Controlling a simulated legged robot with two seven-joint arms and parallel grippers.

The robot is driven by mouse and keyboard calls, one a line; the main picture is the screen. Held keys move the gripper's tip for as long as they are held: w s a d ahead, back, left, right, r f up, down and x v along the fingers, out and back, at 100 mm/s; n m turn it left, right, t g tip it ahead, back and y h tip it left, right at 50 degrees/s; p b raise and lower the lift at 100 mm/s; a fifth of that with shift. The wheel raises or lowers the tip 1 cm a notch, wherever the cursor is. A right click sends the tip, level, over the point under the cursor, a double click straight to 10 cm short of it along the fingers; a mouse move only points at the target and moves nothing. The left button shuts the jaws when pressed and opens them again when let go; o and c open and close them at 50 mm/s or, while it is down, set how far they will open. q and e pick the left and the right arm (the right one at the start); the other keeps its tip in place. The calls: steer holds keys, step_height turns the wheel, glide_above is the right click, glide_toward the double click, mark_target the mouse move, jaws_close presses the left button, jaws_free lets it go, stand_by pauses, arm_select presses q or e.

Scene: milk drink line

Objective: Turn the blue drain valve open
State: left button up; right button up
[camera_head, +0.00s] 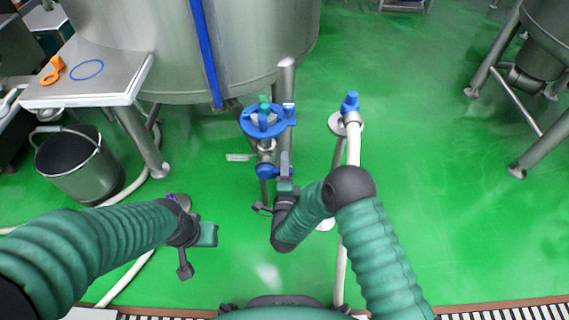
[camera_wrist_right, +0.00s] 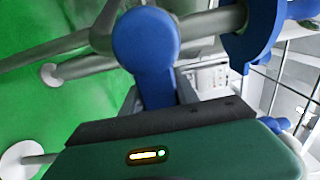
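The blue drain valve (camera_head: 266,171) is on the pipe below the tank, under a blue ring-shaped part (camera_head: 262,133) with a green centre. In the right wrist view, its round blue hub and lever (camera_wrist_right: 147,45) fill much of the upper middle. My right gripper (camera_head: 285,168) is at the valve's right side. In the wrist view, the lever reaches down between its grey fingers (camera_wrist_right: 157,98); little gap shows, and contact is unclear. My left gripper (camera_head: 185,210) hangs low over the floor at the left, away from the valve; its fingers are not clear.
A steel tank (camera_head: 260,40) stands behind the valve. A white hose (camera_head: 352,150) with a blue fitting (camera_head: 350,102) rises right of it. A bucket (camera_head: 80,165) and a steel table (camera_head: 85,95) are at the left.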

jaws_close()
steer(key=shift+f, duration=0.1)
steer(key=shift+s+f, duration=0.15)
stand_by(0.8)
